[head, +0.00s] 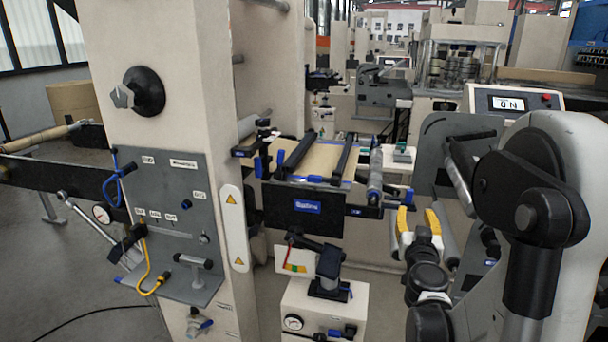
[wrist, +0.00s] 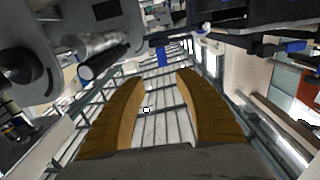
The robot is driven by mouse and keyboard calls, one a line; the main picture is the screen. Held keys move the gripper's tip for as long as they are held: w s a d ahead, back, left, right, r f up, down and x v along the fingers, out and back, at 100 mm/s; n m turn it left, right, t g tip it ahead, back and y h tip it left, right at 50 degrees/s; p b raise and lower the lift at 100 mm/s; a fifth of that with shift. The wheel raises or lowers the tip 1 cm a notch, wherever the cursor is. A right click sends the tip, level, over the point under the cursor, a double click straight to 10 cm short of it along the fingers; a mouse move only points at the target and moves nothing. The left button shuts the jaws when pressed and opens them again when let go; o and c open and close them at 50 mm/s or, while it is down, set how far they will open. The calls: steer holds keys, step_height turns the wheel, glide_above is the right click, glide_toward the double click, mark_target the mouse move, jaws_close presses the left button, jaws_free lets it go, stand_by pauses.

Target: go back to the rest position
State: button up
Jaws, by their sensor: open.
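My gripper (head: 417,221) has yellow fingers that stand apart, with nothing between them. In the head view it points upward, right of the machine's web table and close to a roller.
A black-fronted web table (head: 305,207) with kraft web (head: 325,160) stands left of my gripper. A grey control panel (head: 165,215) with hoses is farther left. A roller (head: 449,230) stands close right of the fingers. A display (head: 507,104) reads ON.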

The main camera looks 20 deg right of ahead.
steer(key=shift+r, duration=0.1)
steer(key=s+a+f+n+g+y, duration=0.1)
steer(key=s+a+n+g+y, duration=0.1)
steer(key=s+a, duration=0.4)
steer(key=s+a+f+n+g+y, duration=0.2)
steer(key=s+a, duration=0.4)
steer(key=a, duration=0.9)
steer(key=s+a+f+n+g+y, duration=0.1)
steer(key=s+a+g+y, duration=0.3)
steer(key=a, duration=0.6)
steer(key=shift+s+a+f+n+y, duration=0.35)
steer(key=shift+s+n+y, duration=0.6)
steer(key=shift+s, duration=0.3)
